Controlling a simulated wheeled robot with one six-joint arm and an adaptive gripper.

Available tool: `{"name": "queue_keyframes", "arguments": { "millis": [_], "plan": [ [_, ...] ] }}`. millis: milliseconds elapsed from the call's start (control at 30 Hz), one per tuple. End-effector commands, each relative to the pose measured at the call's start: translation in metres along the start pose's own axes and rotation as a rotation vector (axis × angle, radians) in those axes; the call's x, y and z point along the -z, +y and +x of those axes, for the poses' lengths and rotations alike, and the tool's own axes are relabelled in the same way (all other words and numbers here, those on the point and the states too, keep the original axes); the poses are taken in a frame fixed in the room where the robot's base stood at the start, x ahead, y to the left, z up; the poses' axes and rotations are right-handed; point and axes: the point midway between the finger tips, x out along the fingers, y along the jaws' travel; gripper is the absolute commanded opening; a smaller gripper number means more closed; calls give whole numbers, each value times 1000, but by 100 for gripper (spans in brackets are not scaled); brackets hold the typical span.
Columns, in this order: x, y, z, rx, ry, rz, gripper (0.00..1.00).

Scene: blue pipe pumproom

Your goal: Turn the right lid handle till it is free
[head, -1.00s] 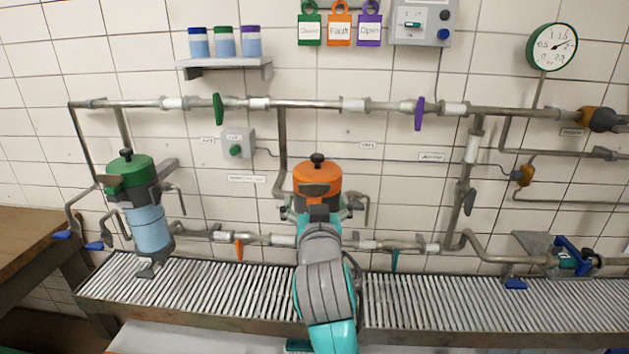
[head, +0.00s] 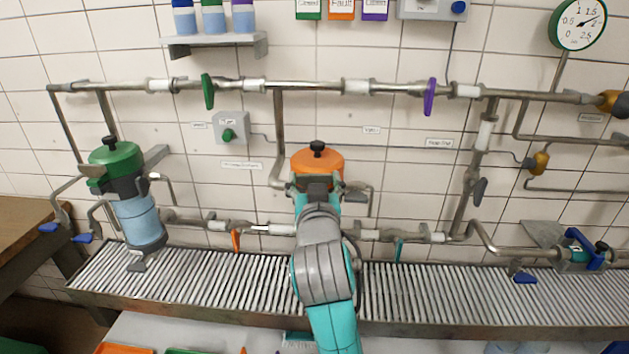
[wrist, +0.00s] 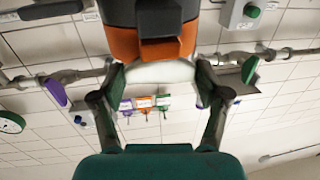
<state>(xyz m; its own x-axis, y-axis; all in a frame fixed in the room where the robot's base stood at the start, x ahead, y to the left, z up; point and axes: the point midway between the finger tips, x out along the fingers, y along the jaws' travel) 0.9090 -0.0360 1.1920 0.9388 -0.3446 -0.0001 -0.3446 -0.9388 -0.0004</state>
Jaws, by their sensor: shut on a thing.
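The right lid handle (head: 318,163), an orange lid with a black knob on top, sits on the right canister at the middle of the pipework. In the wrist view the orange lid (wrist: 125,45) appears upside down, with a dark block on its near face and a pale band along its edge. My gripper (wrist: 160,70) has its fingers spread to either side of it, shut on it. In the head view my arm hides the canister's front and the fingertip contact.
A left canister (head: 140,218) with a green lid stands on the slatted rack (head: 450,295). Pipes with a green valve handle (head: 208,91) and a purple one (head: 429,97) run behind. A wooden table (head: 25,235) is at far left.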

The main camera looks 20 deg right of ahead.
Motion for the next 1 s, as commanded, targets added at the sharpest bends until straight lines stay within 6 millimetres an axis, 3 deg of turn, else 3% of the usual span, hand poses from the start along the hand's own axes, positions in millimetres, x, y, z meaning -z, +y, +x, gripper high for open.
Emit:
{"name": "queue_keyframes", "arguments": {
  "millis": [700, 1000],
  "plan": [
    [-1, 4, 2, 253, -3, -1, 40],
    [-1, 3, 1, 271, -2, -1, 40]
  ]
}}
